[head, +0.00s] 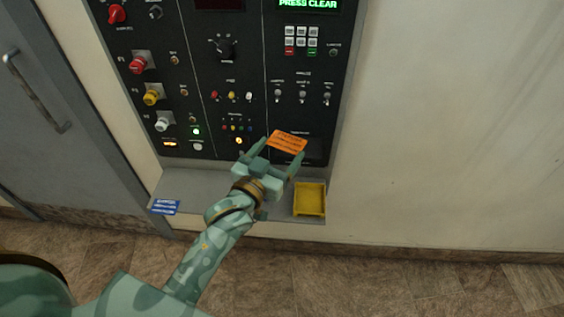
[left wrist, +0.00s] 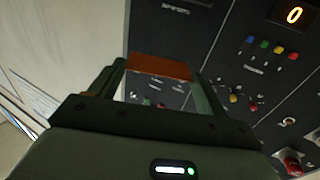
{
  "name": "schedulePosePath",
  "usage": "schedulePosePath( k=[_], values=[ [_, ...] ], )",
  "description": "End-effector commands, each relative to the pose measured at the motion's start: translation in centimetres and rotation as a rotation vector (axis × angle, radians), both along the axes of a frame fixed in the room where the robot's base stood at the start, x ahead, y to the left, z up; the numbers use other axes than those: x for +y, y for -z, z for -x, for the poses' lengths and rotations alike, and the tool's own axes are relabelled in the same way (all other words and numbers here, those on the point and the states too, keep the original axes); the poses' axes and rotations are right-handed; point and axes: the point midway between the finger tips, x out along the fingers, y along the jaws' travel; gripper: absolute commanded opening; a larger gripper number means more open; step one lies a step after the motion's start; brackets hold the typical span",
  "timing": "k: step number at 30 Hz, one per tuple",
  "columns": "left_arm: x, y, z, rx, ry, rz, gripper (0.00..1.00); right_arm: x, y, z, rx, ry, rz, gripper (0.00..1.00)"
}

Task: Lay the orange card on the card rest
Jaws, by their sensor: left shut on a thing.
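The orange card (head: 287,141) is held up in front of the lower part of the dark panel, between the fingertips of my left gripper (head: 276,156). Lines of print show on it. In the left wrist view the card (left wrist: 160,67) spans the gap between the two fingers, and my left gripper (left wrist: 160,80) is shut on it. The yellow tray (head: 310,198), which looks like the card rest, is on the grey ledge, below and right of the card. It is empty, and the card is apart from it. My right gripper is in neither view.
A blue card (head: 165,207) lies at the left end of the grey ledge (head: 195,186). The control panel (head: 220,90) with knobs, switches and a keypad rises behind the ledge. A grey door (head: 60,110) is at left. The wall on the right is bare.

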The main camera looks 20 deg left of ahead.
Motion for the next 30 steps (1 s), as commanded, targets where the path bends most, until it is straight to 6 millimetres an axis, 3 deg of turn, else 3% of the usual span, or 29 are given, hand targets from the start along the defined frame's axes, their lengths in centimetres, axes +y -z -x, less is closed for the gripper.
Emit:
schedulePosePath(
  k=[1, 3, 11, 17, 28, 29, 30],
  values=[
    [0.3, 1.7, -0.8, 0.006, -0.001, -0.002, 0.56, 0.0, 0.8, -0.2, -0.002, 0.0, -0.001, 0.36],
    [0.5, 2.9, -1.8, 0.004, -0.001, 0.0, 0.56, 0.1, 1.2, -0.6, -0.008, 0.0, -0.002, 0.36],
    [1.0, 4.7, -3.4, 0.003, -0.001, 0.0, 0.56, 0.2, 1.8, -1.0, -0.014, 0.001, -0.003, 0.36],
    [1.0, 7.8, -3.6, 0.006, 0.0, 0.001, 0.56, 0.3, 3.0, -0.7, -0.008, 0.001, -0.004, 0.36],
    [1.0, 8.2, -3.6, 0.003, 0.0, 0.001, 0.56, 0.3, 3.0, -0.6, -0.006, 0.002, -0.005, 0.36],
    [1.0, 8.2, -3.6, 0.003, 0.0, 0.001, 0.79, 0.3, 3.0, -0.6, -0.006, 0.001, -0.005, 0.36],
    [1.0, 8.1, -3.5, 0.003, 0.0, 0.001, 0.9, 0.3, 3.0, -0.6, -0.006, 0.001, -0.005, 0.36]
  ],
)
